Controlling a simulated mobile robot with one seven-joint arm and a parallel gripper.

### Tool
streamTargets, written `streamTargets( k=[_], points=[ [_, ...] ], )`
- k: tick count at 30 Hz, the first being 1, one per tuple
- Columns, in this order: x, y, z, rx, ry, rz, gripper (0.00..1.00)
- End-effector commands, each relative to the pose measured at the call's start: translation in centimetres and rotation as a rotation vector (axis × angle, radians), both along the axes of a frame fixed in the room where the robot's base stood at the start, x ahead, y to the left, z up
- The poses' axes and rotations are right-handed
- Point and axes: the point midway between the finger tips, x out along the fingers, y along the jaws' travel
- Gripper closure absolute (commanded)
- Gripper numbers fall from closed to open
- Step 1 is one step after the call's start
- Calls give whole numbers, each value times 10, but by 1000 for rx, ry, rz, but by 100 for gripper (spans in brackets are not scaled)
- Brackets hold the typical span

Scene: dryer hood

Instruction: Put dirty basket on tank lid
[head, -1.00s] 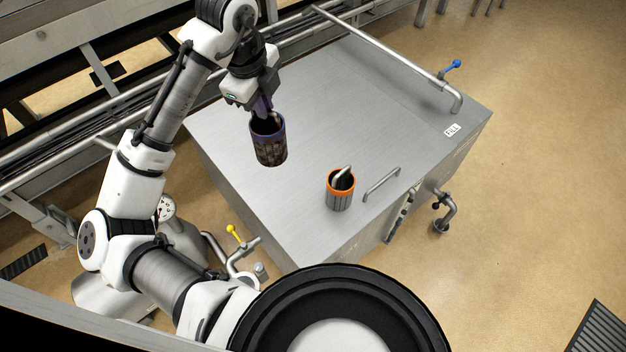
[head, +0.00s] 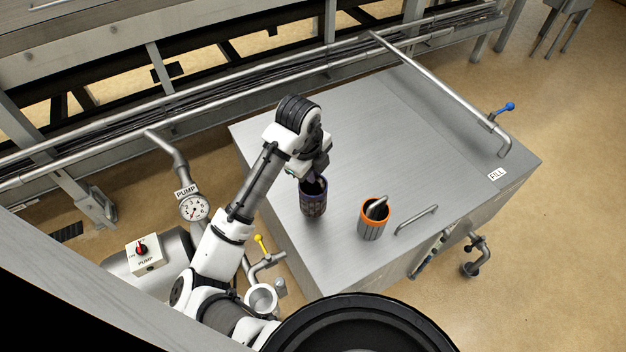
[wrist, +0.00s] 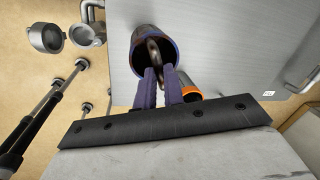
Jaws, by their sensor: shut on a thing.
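The dirty basket (head: 313,203) is a dark, brown-stained cylinder with a blue-purple rim. It is upright over the left front part of the grey metal tank lid (head: 350,130). I cannot tell whether its bottom touches the lid. My gripper (head: 313,180) is above it, shut on its handle. In the wrist view the purple fingers of my gripper (wrist: 160,82) reach to the handle inside the basket's rim (wrist: 137,42). The basket's far side and bottom are hidden there.
An orange-rimmed grey basket (head: 372,222) with a handle stands on the lid, right of the dirty one. A lid handle (head: 416,220) is beside it. A pipe with a blue lever (head: 503,108) edges the right side. The lid's back is clear.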

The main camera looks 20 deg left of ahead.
Motion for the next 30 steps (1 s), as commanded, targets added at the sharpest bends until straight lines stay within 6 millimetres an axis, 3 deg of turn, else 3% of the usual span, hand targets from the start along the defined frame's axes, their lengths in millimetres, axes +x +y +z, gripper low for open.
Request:
streamTargets(
  k=[9,22,23,27,30],
  points=[
    [-1,0,-37,-2,2,2,100],
    [0,0,-44,0,0,0,100],
    [0,0,-43,0,0,0,86],
    [0,0,-42,0,1,0,68],
    [0,0,-42,0,0,0,68]
  ],
)
